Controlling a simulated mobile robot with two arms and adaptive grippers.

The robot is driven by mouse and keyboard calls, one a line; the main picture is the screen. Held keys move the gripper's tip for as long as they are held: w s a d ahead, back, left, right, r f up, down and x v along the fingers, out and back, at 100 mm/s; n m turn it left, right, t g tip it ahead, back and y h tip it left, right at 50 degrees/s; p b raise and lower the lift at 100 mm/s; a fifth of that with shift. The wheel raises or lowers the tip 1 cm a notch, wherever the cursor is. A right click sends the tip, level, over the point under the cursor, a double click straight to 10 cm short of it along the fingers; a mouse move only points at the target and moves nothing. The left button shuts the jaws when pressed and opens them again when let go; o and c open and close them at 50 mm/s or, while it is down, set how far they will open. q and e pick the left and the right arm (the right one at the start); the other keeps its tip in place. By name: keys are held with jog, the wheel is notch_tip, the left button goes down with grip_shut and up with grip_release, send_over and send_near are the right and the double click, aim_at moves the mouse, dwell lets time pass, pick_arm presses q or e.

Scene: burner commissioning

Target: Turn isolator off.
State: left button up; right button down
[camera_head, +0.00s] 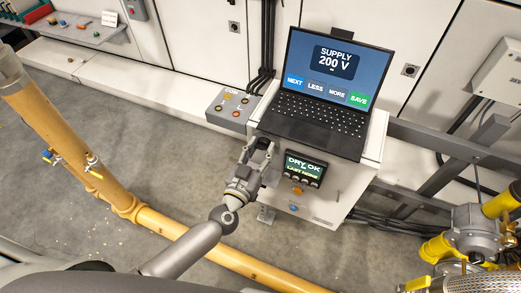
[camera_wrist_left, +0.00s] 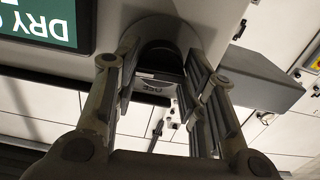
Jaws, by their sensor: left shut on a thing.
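The isolator shows in the left wrist view as a black rotary knob (camera_wrist_left: 160,52) on a round grey plate. It is on the front of the white cabinet (camera_head: 345,185), left of the display. My left gripper (camera_head: 262,150) is at the cabinet's upper left front in the head view and hides the knob there. In the left wrist view the fingers of my left gripper (camera_wrist_left: 162,70) stand on both sides of the knob, shut on it. My right gripper is not in view.
A display (camera_head: 304,167) reading "DRY OK" sits right beside the gripper. An open laptop (camera_head: 318,118) showing "SUPPLY 200 V" stands on the cabinet. A grey button box (camera_head: 228,122) is behind left. Yellow pipe (camera_head: 190,235) crosses the floor; a valve assembly (camera_head: 470,235) stands right.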

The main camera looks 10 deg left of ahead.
pick_arm(q)
jog(key=n+b, duration=0.1)
jog(key=n, duration=1.6)
jog(key=shift+f+b, duration=0.1)
jog(key=shift+b, duration=0.2)
jog(key=shift+n, duration=0.4)
jog(key=o, duration=1)
jog(key=s, duration=0.4)
jog(key=s+a, duration=0.1)
jog(key=s, duration=0.3)
jog(key=s+a, duration=0.1)
jog(key=s, duration=0.3)
jog(key=shift+a, duration=0.2)
